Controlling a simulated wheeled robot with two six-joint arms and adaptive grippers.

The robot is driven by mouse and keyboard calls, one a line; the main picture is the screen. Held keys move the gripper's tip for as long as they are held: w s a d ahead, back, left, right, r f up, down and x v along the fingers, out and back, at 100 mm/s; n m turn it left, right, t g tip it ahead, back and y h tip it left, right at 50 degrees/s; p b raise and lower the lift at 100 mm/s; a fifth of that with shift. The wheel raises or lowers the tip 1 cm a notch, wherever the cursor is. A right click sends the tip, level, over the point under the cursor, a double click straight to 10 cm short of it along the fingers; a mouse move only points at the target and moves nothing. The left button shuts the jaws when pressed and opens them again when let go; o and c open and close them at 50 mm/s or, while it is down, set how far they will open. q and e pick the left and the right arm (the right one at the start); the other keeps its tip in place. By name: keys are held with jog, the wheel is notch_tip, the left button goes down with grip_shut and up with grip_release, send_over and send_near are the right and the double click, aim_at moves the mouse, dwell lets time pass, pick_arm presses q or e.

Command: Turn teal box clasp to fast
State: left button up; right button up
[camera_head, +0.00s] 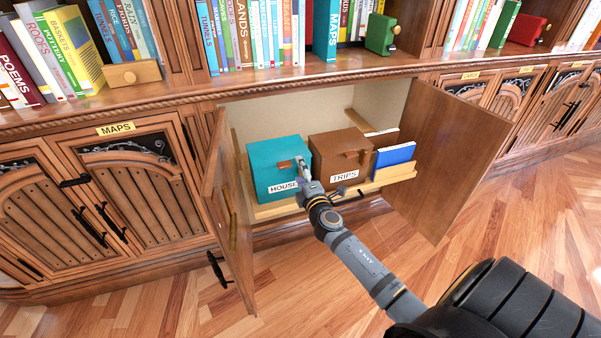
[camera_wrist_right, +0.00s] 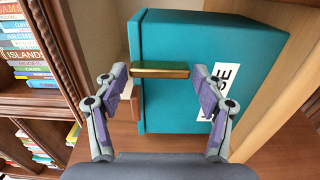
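The teal box (camera_head: 265,154) stands in the open cabinet at the left, with a HOUSE label low on its front. Its brown clasp (camera_head: 284,164) is on the upper front, partly hidden by my right gripper (camera_head: 304,172). In the right wrist view the teal box (camera_wrist_right: 205,35) fills the middle. A flat bar with a gold edge (camera_wrist_right: 160,72), which looks like the clasp's lever, lies between the fingertips of my right gripper (camera_wrist_right: 160,78). Both fingertips appear to touch its ends. A reddish-brown clasp part shows behind the left finger. My left gripper is not in view.
A brown TRIPS box (camera_head: 328,151) stands close on the right of the teal box, with a blue book (camera_head: 394,158) beyond it. The open left door (camera_head: 226,205) and right door (camera_head: 447,150) flank the cabinet. Bookshelves run above.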

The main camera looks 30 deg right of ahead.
jog(key=v, duration=1.2)
jog(key=shift+f, duration=0.1)
